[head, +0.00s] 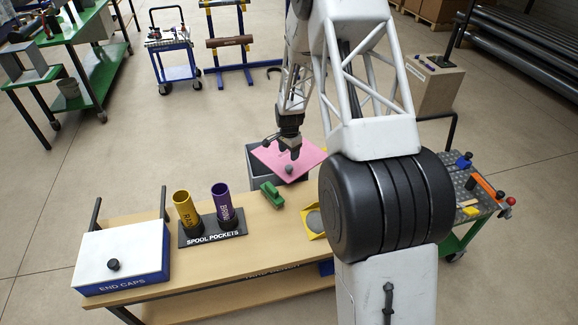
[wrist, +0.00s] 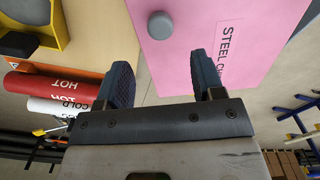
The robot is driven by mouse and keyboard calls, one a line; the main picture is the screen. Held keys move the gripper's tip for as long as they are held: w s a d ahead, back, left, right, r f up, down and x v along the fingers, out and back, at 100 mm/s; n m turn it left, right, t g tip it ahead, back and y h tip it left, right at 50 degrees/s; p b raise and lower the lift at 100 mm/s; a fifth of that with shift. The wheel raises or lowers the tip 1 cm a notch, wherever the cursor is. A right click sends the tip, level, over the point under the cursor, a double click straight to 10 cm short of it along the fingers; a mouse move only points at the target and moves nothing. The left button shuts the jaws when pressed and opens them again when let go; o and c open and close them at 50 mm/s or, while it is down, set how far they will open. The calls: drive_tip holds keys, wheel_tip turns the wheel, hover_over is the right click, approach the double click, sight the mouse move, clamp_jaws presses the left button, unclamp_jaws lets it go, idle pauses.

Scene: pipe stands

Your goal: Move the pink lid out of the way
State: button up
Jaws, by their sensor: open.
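The pink lid (head: 268,158) lies askew over a dark grey bin (head: 262,177) at the back edge of the wooden bench, leaving part of the bin's front visible. It has a grey round knob (head: 289,169). In the wrist view the pink lid (wrist: 205,40) shows black lettering beginning "STEEL" and the knob (wrist: 161,25). My gripper (head: 294,154) is above the lid near the knob. In the wrist view my open gripper (wrist: 160,80) has its two fingers apart, with nothing between them and the knob beyond their tips.
A green object (head: 271,195) lies on the bench in front of the bin. The spool pockets (head: 212,238) hold a yellow and a purple cylinder. A white-lidded end caps box (head: 122,255) is at left. A yellow tray (head: 313,221) is right. Bare bench top (head: 262,240) lies between.

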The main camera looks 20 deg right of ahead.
sight(289, 167)
drive_tip(key=shift+f, duration=0.15)
idle(0.3)
drive_tip(key=shift+f, duration=3.8)
drive_tip(key=shift+c, duration=0.3)
clamp_jaws()
